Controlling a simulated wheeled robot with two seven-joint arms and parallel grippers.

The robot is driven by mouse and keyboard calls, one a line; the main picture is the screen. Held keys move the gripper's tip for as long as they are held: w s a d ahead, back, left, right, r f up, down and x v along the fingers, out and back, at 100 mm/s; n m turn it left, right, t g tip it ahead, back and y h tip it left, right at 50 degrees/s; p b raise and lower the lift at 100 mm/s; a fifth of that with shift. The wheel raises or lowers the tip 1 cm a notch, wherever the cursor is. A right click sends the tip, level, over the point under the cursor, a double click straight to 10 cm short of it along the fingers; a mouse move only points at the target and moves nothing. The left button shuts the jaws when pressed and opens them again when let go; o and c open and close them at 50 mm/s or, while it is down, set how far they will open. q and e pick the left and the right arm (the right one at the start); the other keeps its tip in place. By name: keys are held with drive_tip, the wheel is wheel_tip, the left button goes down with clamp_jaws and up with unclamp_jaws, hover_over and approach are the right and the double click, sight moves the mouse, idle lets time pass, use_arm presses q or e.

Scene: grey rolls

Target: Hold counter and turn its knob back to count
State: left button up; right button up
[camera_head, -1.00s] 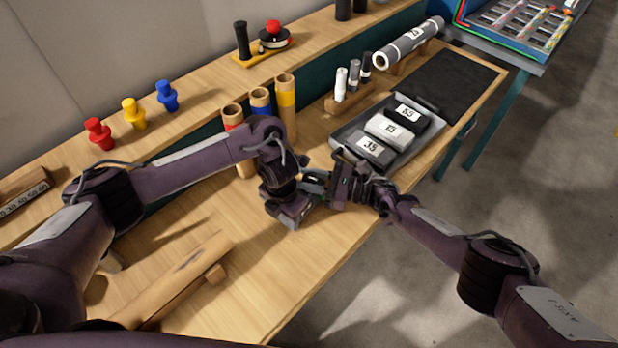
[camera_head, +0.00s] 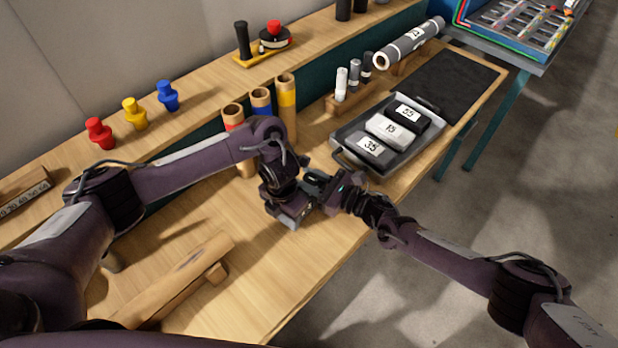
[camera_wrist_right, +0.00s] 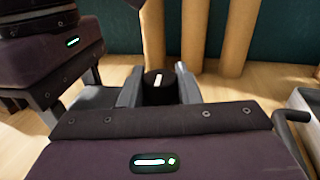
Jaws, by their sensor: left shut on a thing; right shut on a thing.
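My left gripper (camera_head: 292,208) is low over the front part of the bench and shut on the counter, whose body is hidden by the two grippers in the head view. My right gripper (camera_head: 322,188) meets it from the right and is shut on the knob. In the right wrist view, the knob (camera_wrist_right: 159,86) is dark and round with a white mark on top, between the fingers of my right gripper (camera_wrist_right: 160,92). Part of my left gripper (camera_wrist_right: 70,75) shows at the left there.
A grey tray (camera_head: 347,158) with labelled blocks lies just behind the grippers. Cardboard tubes (camera_head: 287,105) with coloured bands stand behind my left wrist. The bench's front edge is close to the right arm.

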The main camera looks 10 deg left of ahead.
drive_tip(key=o, duration=0.9)
drive_tip(key=shift+o, duration=0.2)
drive_tip(key=shift+d, duration=0.15)
drive_tip(key=v, duration=1.1)
drive_tip(key=shift+s+d, duration=0.15)
drive_tip(key=shift+d, duration=0.25)
use_arm(q)
drive_tip(key=o, duration=1.2)
